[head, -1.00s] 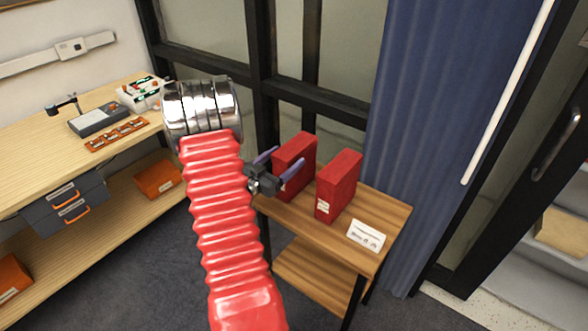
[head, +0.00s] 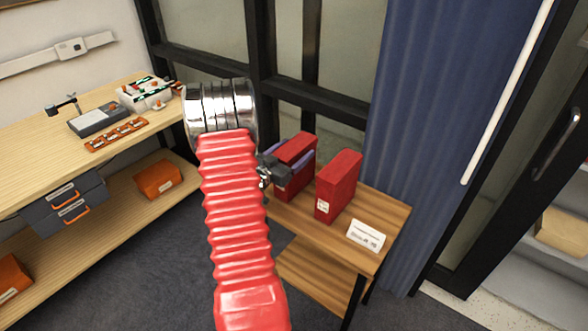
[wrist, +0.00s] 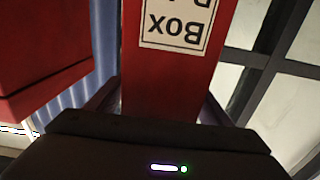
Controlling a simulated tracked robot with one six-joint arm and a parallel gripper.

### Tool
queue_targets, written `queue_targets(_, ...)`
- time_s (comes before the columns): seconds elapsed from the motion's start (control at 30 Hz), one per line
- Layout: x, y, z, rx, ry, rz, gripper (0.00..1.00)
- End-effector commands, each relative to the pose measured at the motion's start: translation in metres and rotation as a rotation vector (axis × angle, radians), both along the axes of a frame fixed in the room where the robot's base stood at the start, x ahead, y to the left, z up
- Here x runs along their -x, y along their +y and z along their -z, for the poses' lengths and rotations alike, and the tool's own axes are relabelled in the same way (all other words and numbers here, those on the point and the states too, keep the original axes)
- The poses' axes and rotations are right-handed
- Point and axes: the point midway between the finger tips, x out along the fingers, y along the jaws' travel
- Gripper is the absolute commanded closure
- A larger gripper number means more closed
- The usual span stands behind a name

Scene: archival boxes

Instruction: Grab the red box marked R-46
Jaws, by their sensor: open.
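Two upright red boxes stand on a small wooden table. My gripper (head: 289,160) is open at the left red box (head: 298,178), with a purple finger on either side of it. In the wrist view this box (wrist: 170,75) fills the gap between the fingers (wrist: 158,108). Its white label (wrist: 176,22) appears upside down and reads "Box R", with the number cut off. The right red box (head: 339,187) stands apart and has a small label too small to read. It also shows at the left of the wrist view (wrist: 45,45).
The small table (head: 385,220) has a white card (head: 366,236) at its front right. A blue curtain (head: 425,130) hangs behind it, beside a dark-framed glass wall. A workbench (head: 40,140) with tools stands at the left, with orange boxes (head: 160,180) on its lower shelf.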

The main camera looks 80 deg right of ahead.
Motion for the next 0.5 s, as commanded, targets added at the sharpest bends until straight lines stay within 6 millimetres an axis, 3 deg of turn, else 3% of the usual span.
queue_targets(0.4,-0.0004,0.0005,-0.0001,0.000,0.000,0.000,0.27)
queue_targets(0.5,-0.0004,0.0005,-0.0001,0.000,0.000,0.000,0.34)
